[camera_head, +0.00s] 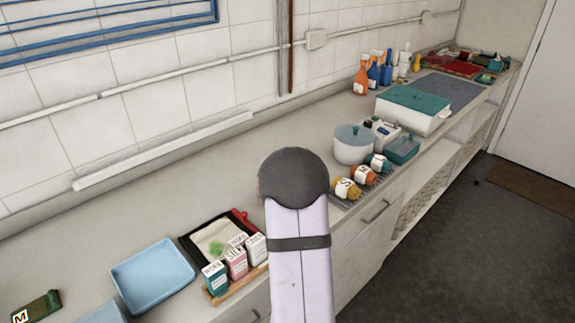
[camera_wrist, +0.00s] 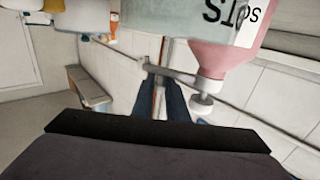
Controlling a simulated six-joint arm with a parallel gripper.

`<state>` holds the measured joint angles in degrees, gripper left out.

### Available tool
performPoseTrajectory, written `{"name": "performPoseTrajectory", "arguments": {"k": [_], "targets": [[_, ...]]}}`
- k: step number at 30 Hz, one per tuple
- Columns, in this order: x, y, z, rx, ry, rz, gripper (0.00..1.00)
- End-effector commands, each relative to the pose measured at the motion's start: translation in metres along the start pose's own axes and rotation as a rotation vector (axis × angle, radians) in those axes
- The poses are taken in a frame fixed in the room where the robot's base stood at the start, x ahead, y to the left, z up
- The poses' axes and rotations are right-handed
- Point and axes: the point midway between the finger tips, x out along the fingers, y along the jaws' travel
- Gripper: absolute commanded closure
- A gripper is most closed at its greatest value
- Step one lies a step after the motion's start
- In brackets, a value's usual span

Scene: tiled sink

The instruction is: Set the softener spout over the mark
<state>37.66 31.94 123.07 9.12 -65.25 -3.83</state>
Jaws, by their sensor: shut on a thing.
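In the wrist view, which looks upside down, a pink-shouldered bottle (camera_wrist: 222,55) with a pale label and inverted dark letters hangs from the top edge. A grey spout (camera_wrist: 185,73) runs left from its neck, beside a pale round cap (camera_wrist: 202,103). My gripper (camera_wrist: 163,83) has its dark fingers closed around the spout's outer end, a little away from the bottle's neck. In the head view my arm hides the gripper and this bottle.
On the counter in the head view are a blue tray (camera_head: 153,274), several small cartons (camera_head: 236,262), a pot (camera_head: 353,145), jars (camera_head: 347,189) and a teal-lidded box (camera_head: 413,106). Spray bottles (camera_head: 361,78) stand farther back. Bare counter lies left of my arm along the wall.

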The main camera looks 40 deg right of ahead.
Motion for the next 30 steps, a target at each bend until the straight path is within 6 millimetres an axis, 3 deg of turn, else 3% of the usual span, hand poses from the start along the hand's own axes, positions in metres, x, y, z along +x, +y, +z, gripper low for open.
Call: {"name": "performPoseTrajectory", "arguments": {"k": [17, 18, 20, 30], "targets": [[-0.0024, 0.0005, -0.0004, -0.001, 0.0, 0.042, 1.0], [-0.0023, 0.0005, -0.0004, -0.001, 0.0, 0.042, 0.82], [-0.0023, 0.0006, -0.0004, -0.001, 0.0, 0.041, 0.68], [-0.0033, 0.0005, -0.0001, 0.0, 0.0, 0.041, 0.68]]}}
